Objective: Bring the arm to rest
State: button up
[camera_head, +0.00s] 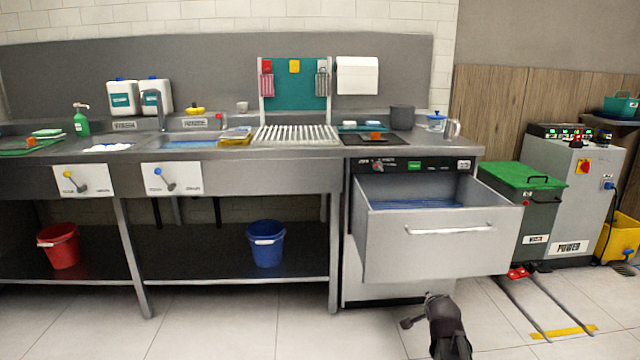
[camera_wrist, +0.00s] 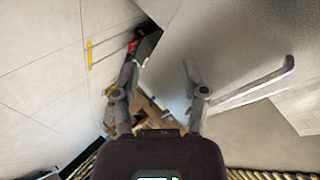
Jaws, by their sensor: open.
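My gripper (camera_wrist: 161,66) is open in the wrist view, its two fingers spread apart with nothing held between them. A grey drawer front (camera_wrist: 235,45) fills the upper right of that view, close to the right finger, with its bar handle (camera_wrist: 250,88) to the right. I cannot tell whether the finger touches the drawer. In the head view, a dark part of my arm (camera_head: 447,325) shows at the bottom, low in front of the pulled-out drawer (camera_head: 435,250). The fingers are hard to make out there.
The drawer juts out under the steel counter (camera_head: 400,152), showing a blue inside. A green-lidded bin (camera_head: 522,178) and a grey power cabinet (camera_head: 570,195) stand to the right. Red (camera_head: 60,247) and blue (camera_head: 267,243) buckets sit on the low shelf. The tiled floor (camera_head: 230,335) at front left is clear.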

jog(key=s+a+f+n+g+y+p, duration=0.1)
jog(key=s+a+f+n+g+y, duration=0.15)
jog(key=s+a+n+g, duration=0.6)
jog(key=s+a+f+n+g+y+p, duration=0.1)
jog(key=s+a+f+n+g+p, duration=0.15)
jog(key=s+a+n, duration=0.65)
notch_tip(320, 180, up, 36)
jog(key=s+d+m+p, duration=0.2)
jog(key=m+p, duration=0.2)
jog(key=p, duration=3.2)
jog(key=shift+s+d+r, duration=0.2)
jog(key=shift+s+d, duration=0.05)
jog(key=shift+d, duration=0.05)
